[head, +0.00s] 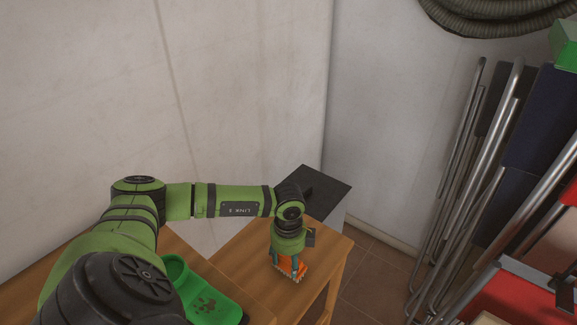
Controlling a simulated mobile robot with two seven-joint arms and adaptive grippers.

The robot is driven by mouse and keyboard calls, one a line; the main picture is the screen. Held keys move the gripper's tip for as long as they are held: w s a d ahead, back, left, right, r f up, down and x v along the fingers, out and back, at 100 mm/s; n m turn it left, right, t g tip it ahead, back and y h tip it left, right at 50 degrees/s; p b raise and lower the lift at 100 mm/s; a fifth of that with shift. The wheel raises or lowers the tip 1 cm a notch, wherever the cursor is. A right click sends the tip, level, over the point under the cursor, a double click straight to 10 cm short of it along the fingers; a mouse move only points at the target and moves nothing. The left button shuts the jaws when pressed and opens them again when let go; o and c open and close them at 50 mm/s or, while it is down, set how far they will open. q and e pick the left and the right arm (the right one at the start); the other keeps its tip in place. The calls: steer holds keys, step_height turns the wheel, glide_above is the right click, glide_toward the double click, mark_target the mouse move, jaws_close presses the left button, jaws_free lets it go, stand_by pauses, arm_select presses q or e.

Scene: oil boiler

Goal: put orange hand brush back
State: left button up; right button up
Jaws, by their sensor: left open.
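The orange hand brush (293,270) lies on the wooden table (241,265), close to its right edge. My left gripper (287,267) points down right over the brush, with its fingers at the brush. The gripper is open, and its fingers and wrist hide part of the brush. Whether the fingers touch the brush cannot be told. My right gripper is not in view.
A green dustpan-like item (205,300) lies on the wood left of the brush. A dark-topped box (325,188) stands behind the table by the wall. Folded metal-framed chairs (490,150) lean at the right. Tiled floor (375,280) is free between.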

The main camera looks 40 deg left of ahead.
mark_target(289, 258)
arm_select(q)
steer(key=shift+r, duration=0.1)
steer(key=shift+r, duration=0.2)
step_height(289, 258, up, 12)
steer(key=b, duration=0.1)
steer(key=shift+b, duration=0.4)
